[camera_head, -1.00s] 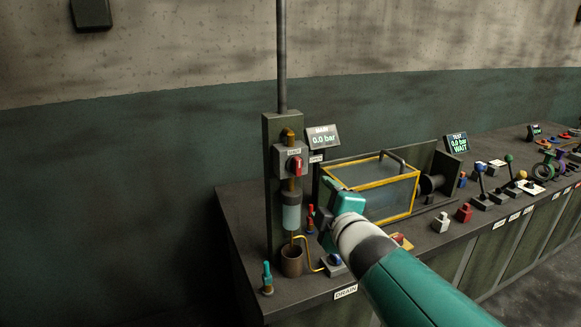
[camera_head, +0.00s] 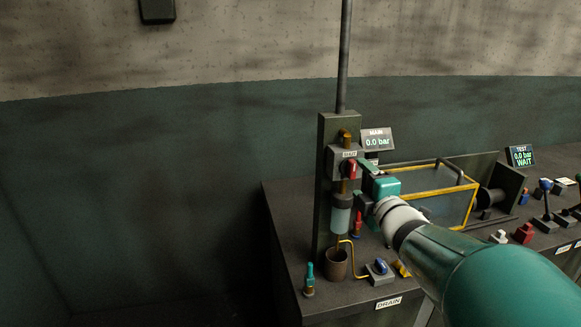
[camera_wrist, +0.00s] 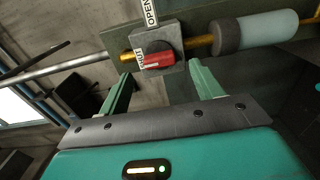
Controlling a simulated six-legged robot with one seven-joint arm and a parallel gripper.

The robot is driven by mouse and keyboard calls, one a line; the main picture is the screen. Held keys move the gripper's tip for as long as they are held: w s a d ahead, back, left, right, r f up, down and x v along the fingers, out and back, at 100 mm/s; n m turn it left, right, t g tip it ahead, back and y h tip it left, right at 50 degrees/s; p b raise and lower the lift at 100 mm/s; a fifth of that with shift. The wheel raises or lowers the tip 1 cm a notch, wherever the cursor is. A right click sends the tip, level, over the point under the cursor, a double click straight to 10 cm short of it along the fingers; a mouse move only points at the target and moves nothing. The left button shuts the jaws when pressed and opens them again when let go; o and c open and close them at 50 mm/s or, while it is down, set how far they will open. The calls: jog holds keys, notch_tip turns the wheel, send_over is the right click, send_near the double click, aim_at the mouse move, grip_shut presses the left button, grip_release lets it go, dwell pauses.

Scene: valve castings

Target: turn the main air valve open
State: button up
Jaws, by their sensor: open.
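The main air valve is a grey block with a red handle (camera_head: 352,169) on a brass pipe, fixed to an upright panel (camera_head: 325,200). In the wrist view the red handle (camera_wrist: 158,60) lies along the pipe line, beside a SHUT label (camera_wrist: 139,60). An OPEN label (camera_wrist: 150,12) stands off the side of the block. My gripper (camera_head: 368,181) is just right of the valve in the head view. In the wrist view my open gripper (camera_wrist: 161,76) has its two green fingers apart, one on each side of the handle, with a gap visible; contact is not clear.
The MAIN display (camera_head: 377,139) reads 0.0 bar; the TEST display (camera_head: 521,156) reads 0.0 bar WAIT. A yellow-framed clear box (camera_head: 452,195) stands right of the panel. Below are a brown cup (camera_head: 337,263), a blue knob (camera_head: 381,266) and a teal-topped fitting (camera_head: 309,280).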

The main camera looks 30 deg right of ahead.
aim_at(354, 172)
jog(key=shift+x, duration=2.15)
jog(key=c, duration=1)
